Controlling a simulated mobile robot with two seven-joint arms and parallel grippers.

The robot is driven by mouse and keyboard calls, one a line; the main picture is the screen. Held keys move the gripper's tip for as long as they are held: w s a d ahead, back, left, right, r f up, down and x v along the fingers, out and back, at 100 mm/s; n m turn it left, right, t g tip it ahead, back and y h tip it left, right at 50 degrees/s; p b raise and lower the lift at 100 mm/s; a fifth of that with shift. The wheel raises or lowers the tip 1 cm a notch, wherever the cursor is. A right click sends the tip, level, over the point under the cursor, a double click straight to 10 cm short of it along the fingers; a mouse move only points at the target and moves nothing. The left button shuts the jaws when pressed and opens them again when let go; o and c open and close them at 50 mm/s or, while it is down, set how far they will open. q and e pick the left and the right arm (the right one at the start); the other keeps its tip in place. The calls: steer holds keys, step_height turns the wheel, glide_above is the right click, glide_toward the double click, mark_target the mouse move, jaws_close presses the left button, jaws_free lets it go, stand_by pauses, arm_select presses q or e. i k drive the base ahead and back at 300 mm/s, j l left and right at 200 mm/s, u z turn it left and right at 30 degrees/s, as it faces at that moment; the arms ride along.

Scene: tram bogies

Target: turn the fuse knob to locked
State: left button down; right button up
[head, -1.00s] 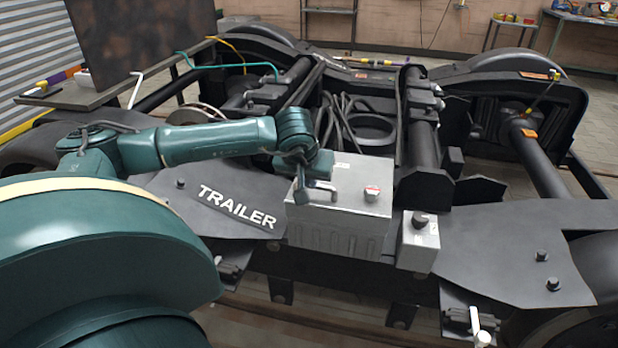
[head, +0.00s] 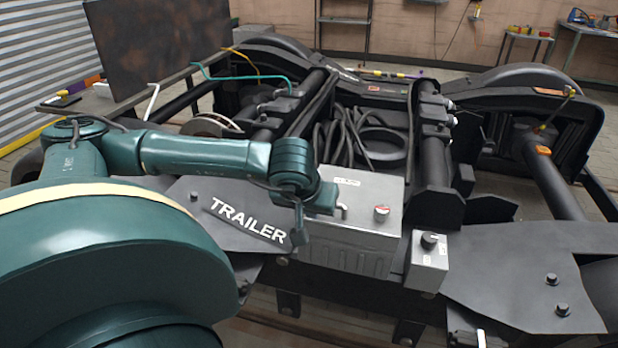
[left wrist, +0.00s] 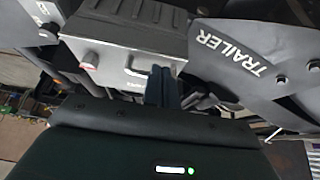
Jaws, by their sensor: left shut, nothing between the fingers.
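I cannot tell which knob is the fuse knob, nor read any lock marking. My left gripper (head: 298,236) is shut and empty, fingers down at the large box's left edge. My right gripper is not in view.
A dark plate lettered TRAILER (head: 248,220) lies left of the large box. Black tubes and cables (head: 345,135) fill the bogie behind it. A bolted dark plate (head: 510,270) extends right of the small box. The floor is mostly blocked by the bogie.

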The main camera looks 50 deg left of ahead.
mark_target(381, 211)
steer(key=k+l, duration=0.7)
steer(key=k, duration=0.2)
